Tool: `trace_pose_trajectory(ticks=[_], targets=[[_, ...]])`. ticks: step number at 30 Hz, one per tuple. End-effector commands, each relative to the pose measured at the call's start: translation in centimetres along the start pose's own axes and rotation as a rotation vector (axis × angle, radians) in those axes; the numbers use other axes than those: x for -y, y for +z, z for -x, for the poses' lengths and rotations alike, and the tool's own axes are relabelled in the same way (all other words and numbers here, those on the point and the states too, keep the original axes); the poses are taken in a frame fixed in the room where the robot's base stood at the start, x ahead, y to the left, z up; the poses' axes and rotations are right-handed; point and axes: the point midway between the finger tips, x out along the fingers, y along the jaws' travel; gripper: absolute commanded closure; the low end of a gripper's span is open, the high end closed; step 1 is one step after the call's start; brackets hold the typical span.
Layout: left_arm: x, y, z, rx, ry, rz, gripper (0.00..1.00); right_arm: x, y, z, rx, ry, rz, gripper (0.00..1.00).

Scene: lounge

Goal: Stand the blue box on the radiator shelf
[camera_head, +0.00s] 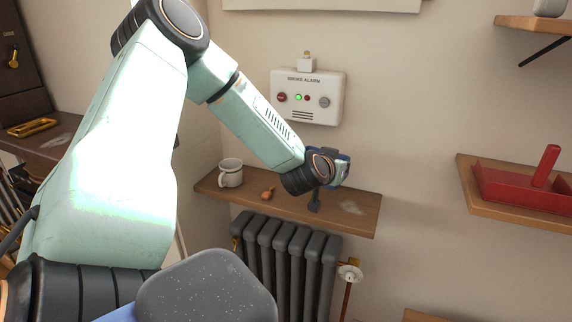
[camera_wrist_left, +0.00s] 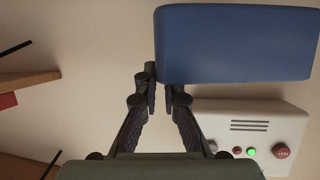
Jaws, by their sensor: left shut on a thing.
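The blue box (camera_wrist_left: 235,45) fills the upper right of the left wrist view, above the smoke alarm in that picture. In the head view only a small part of the blue box (camera_head: 343,154) shows behind my wrist. My left gripper (camera_wrist_left: 160,85) is shut on the box at its left edge in the wrist view. In the head view my left wrist hides most of the gripper and the box, in front of the wall above the radiator shelf (camera_head: 362,222). The box appears off the shelf. My right gripper is not in view.
A white mug (camera_head: 230,173) and a small orange-brown item (camera_head: 268,193) are on the shelf's left half. The shelf's right end is clear. A smoke alarm (camera_head: 307,97) is on the wall above. The radiator (camera_head: 285,255) is below. A red tray (camera_head: 520,188) sits on a right-hand shelf.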

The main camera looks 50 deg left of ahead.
Motion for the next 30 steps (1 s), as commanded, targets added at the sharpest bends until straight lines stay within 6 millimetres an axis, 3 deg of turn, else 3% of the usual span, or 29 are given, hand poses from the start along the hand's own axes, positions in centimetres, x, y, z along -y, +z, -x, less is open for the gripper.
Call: trace_pose_trajectory(ticks=[3, 8, 16, 24, 30], targets=[[2.1, -1.2, -0.2, -0.002, -0.094, 0.035, 1.00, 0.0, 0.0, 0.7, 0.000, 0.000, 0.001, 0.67], [3.6, -1.3, -0.3, 0.002, -0.157, 0.061, 1.00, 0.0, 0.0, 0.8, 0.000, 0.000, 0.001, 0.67], [3.7, 3.1, -2.1, 0.005, -0.166, 0.063, 1.00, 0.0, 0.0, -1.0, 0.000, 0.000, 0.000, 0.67], [3.7, 4.9, -2.9, 0.002, -0.165, 0.065, 1.00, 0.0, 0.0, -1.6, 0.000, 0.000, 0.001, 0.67], [3.6, 7.5, -4.0, 0.003, -0.164, 0.062, 1.00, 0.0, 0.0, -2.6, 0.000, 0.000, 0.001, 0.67]])
